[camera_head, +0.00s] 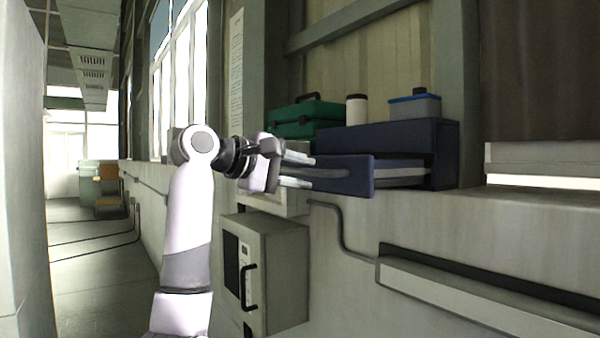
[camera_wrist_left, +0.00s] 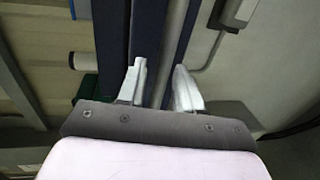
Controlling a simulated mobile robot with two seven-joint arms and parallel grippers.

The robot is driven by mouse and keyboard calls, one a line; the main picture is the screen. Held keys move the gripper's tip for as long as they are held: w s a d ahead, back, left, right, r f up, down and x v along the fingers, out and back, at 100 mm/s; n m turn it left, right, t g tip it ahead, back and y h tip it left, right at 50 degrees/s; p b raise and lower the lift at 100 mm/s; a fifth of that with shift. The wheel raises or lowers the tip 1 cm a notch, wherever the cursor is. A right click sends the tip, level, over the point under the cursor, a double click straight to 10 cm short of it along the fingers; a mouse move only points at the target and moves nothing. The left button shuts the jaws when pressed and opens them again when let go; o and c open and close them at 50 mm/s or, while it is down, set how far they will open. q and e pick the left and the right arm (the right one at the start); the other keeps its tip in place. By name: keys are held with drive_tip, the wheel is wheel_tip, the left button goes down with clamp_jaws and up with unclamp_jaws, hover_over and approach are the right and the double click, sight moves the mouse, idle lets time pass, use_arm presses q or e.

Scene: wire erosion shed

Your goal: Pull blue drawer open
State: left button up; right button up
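The blue drawer (camera_head: 346,177) stands partly out of its dark blue cabinet (camera_head: 446,150) on the ledge. Its grey side shows behind the front panel. A grey bar handle (camera_head: 318,173) runs along the front; it also shows in the left wrist view (camera_wrist_left: 170,55). My left gripper (camera_head: 297,170) is at the drawer front, one finger above the handle and one below. In the left wrist view the fingers (camera_wrist_left: 160,90) are apart with the handle between them, and gaps seem to show beside it. My right gripper is not in view.
On and behind the cabinet are a green case (camera_head: 303,118), a white bottle (camera_head: 356,110) and a blue-lidded box (camera_head: 414,107). A grey wall box (camera_head: 275,275) hangs below my gripper. A conduit (camera_head: 450,283) runs along the wall. The aisle at left is open.

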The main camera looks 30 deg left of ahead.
use_arm(q)
drive_tip(key=b+v, duration=0.1)
drive_tip(key=v, duration=0.6)
drive_tip(key=shift+f, duration=0.1)
